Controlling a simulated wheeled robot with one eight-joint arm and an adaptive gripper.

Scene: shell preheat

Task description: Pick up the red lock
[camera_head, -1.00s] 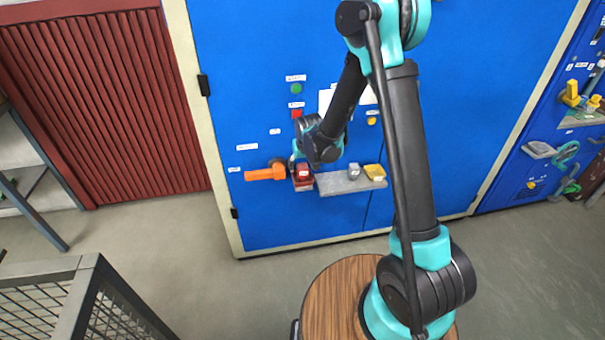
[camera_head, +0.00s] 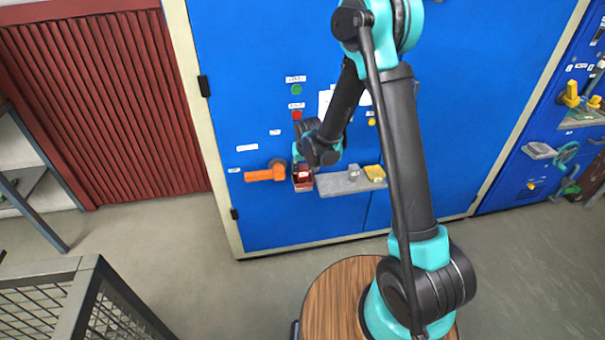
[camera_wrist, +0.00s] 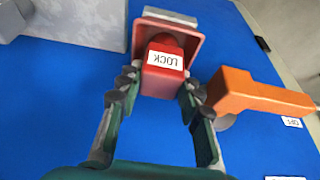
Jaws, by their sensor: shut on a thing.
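The red lock (camera_wrist: 163,72) has a white label reading LOCK, upside down in the wrist view. My gripper (camera_wrist: 160,88) is shut on it, with one finger at each side. The lock is in front of a red open holder (camera_wrist: 192,43) on the blue panel; I cannot tell whether it still touches the holder. In the head view, my gripper (camera_head: 301,168) is at the small red holder (camera_head: 303,187), and my wrist partly hides the lock.
An orange handle (camera_head: 264,175) sticks out just left of the holder in the head view; it also shows close to my finger in the wrist view (camera_wrist: 255,93). A grey shelf (camera_head: 335,188) with a grey item (camera_head: 354,171) and a yellow item (camera_head: 375,172) is to the right.

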